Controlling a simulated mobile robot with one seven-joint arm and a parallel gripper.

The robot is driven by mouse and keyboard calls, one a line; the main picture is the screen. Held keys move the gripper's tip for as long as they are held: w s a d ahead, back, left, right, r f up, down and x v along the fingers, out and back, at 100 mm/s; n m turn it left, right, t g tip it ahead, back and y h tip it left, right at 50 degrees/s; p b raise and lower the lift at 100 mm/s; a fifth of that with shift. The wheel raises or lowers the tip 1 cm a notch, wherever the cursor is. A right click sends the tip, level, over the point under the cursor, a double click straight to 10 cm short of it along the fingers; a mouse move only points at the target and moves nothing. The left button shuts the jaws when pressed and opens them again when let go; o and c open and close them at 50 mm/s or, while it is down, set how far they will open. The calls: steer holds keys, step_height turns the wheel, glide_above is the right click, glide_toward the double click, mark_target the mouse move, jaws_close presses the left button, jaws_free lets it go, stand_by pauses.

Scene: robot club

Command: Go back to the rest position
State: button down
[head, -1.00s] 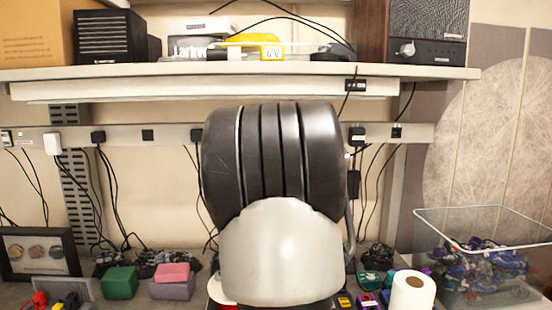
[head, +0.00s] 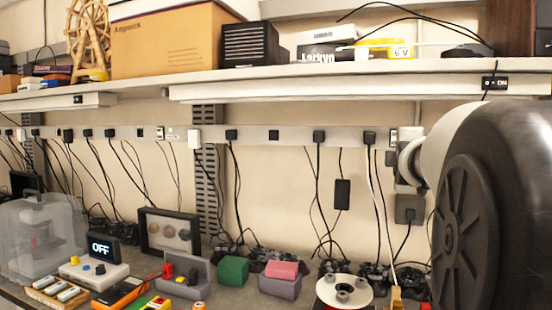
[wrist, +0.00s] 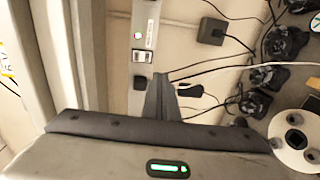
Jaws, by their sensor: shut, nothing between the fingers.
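In the head view, black and white links of my arm fill the right edge; my gripper is hidden there. In the wrist view, my gripper (wrist: 162,98) shows as a dark grey wedge above the wide grey hand body. Its fingers are shut with nothing between them. Behind it are a pale wall, a socket strip (wrist: 143,45) and cables. It looks apart from them.
A long shelf (head: 150,88) with boxes runs above the bench. On the bench are a clear-covered machine (head: 38,240), a picture frame (head: 168,234), an orange meter (head: 120,291), a green block (head: 233,269) and a white-topped spool (head: 344,291). Cables hang from the socket strip.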

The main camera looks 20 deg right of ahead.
steer(key=s+a+f+m+y+p, duration=0.1)
steer(key=a+f+m+y+p, duration=0.15)
steer(key=a, duration=0.65)
steer(key=s+a+f+m+g+y+p, duration=0.1)
steer(key=s+a+y, duration=0.15)
steer(key=a, duration=0.55)
steer(key=s+a+f+m+y+p, duration=0.1)
steer(key=a+f+y+p, duration=0.15)
steer(key=a, duration=0.65)
steer(key=s+a+f+m+g+y+p, duration=0.1)
steer(key=s+a+f+m+g+p, duration=0.1)
steer(key=s+a+f, duration=0.3)
steer(key=s+a+f+m+g+y+p, duration=0.2)
steer(key=s+a+f, duration=0.4)
steer(key=s+a, duration=0.3)
steer(key=s+m+g, duration=0.1)
steer(key=s+g, duration=0.1)
steer(key=shift+s+f, duration=0.3)
steer(key=shift+s, duration=0.1)
steer(key=shift+m+y, duration=0.25)
steer(key=shift+m, duration=0.1)
